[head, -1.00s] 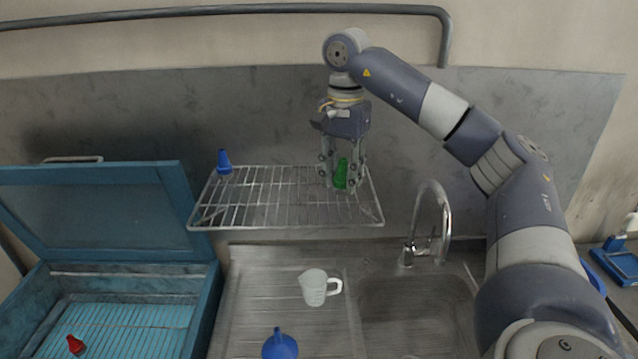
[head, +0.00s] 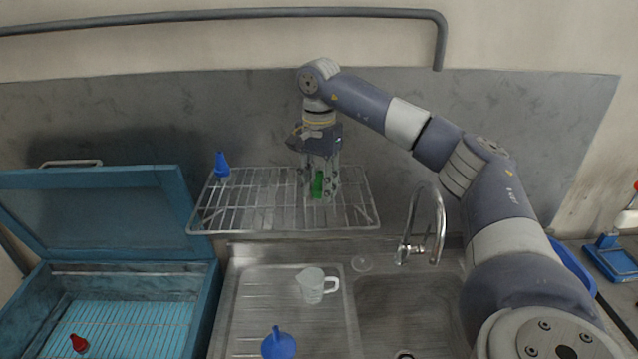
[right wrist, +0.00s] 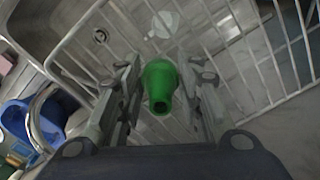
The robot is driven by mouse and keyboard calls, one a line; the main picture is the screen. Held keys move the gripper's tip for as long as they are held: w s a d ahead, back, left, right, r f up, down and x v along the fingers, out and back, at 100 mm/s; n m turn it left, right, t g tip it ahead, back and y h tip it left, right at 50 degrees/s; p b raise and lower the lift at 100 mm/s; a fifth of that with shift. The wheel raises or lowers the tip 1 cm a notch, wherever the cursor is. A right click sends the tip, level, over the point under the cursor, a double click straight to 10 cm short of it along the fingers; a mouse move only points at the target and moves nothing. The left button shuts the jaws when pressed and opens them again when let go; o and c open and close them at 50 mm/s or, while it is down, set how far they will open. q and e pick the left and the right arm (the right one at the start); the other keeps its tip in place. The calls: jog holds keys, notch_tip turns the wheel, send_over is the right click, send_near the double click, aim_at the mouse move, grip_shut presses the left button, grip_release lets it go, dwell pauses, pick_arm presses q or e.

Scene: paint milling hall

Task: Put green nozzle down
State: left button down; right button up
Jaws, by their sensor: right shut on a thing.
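The green nozzle (head: 317,186) is between the fingers of my right gripper (head: 320,196), over the right half of the wire rack (head: 262,231). My right gripper points down and is shut on the nozzle. In the right wrist view the green nozzle (right wrist: 160,86) sits between the two fingers, with rack wires behind it. Its lower end is at about the height of the rack in the head view; I cannot tell whether it touches the wires. My left gripper is not in view.
A blue nozzle (head: 222,165) stands at the rack's back left corner. Below are a sink (head: 385,318) with a tap (head: 440,225), a white jug (head: 311,285) and a blue funnel (head: 279,344). A red nozzle (head: 79,343) lies in the open teal box (head: 213,285). The rack's middle is clear.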

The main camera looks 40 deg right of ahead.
aim_at(319, 173)
jog(key=o, duration=1)
jog(key=shift+o, duration=0.2)
jog(key=shift+f, duration=0.1)
jog(key=shift+r, duration=0.35)
notch_tip(319, 173, up, 5)
jog(key=shift+b, duration=0.95)
notch_tip(319, 173, up, 5)
jog(key=shift+r+p, duration=0.1)
jog(key=shift+p, duration=0.75)
jog(key=shift+r, duration=0.75)
